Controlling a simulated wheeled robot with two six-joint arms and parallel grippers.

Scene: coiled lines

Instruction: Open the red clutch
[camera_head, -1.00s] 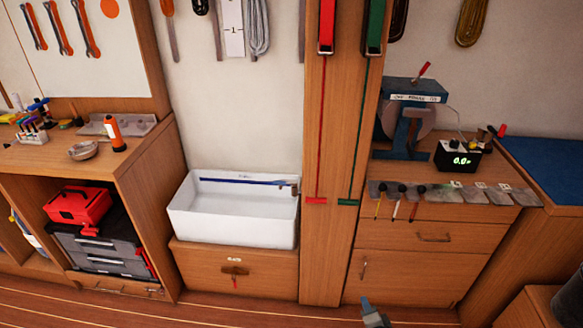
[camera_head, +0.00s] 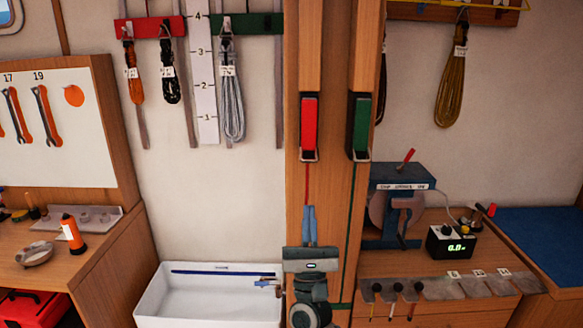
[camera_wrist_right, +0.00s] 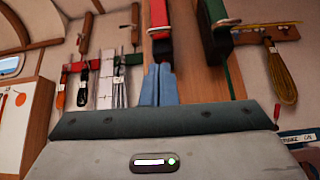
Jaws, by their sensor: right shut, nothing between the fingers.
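The red clutch (camera_head: 309,124) is mounted on the wooden post at the centre, with a red line running down from it. It also shows at the top of the right wrist view (camera_wrist_right: 185,25). A green clutch (camera_head: 360,124) sits just to its right. My right gripper (camera_head: 309,208) is shut and empty, its blue fingers pointing up in front of the post below the red clutch, apart from it in the picture. The gripper hides the lower part of the red line. The fingers also show in the right wrist view (camera_wrist_right: 157,85). My left gripper is out of view.
A white bin (camera_head: 150,295) stands at lower left. A blue winch-like machine (camera_head: 395,205) and a black box with a green display (camera_head: 450,243) stand on the right counter. Coiled lines hang on hooks, including a grey coil (camera_head: 231,100) and an olive coil (camera_head: 452,90).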

